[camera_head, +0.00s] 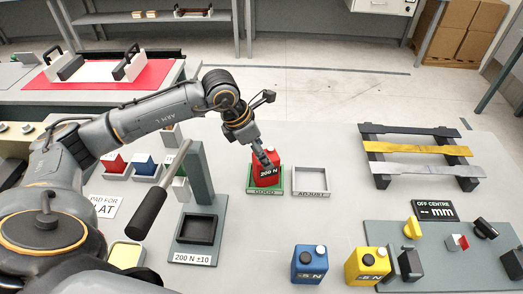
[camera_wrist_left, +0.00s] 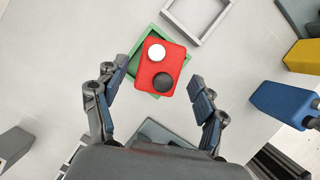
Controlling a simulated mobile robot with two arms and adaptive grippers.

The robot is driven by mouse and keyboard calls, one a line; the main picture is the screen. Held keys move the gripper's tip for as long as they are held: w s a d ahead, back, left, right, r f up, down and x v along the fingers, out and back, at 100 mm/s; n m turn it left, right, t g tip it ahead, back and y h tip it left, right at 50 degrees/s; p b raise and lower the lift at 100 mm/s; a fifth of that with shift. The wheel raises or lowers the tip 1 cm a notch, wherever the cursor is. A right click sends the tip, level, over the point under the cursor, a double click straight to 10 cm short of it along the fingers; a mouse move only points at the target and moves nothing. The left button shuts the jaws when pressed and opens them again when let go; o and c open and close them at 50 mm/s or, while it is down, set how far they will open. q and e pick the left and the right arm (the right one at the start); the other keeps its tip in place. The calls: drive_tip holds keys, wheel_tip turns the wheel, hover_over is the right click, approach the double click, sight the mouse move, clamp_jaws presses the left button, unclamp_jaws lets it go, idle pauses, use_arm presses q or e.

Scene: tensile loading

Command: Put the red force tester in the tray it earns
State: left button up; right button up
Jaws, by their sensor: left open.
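The red force tester (camera_head: 266,174), reading 200 N, stands in the green GOOD tray (camera_head: 252,190). In the left wrist view the tester (camera_wrist_left: 163,66) shows its white and black knobs from above, with the green tray's rim (camera_wrist_left: 135,68) around it. The grey ADJUST tray (camera_head: 311,181) beside it is empty; it also shows in the left wrist view (camera_wrist_left: 205,32). My left gripper (camera_head: 262,152) is over the tester. In the left wrist view its fingers (camera_wrist_left: 158,95) are spread wide, apart from the tester. My right gripper is not in view.
A blue tester (camera_head: 308,264) and a yellow tester (camera_head: 367,266), both marked -5 N, stand at the front. A lever press (camera_head: 201,215) labelled 200 N ±10 stands left of the trays. A rack of bars (camera_head: 420,150) and an OFF CENTRE display (camera_head: 433,211) are at right.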

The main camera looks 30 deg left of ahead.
use_arm(q)
drive_tip(key=b+v, duration=0.2)
drive_tip(key=v, duration=0.9)
drive_tip(key=shift+r, duration=0.3)
drive_tip(key=shift+s+a, duration=0.1)
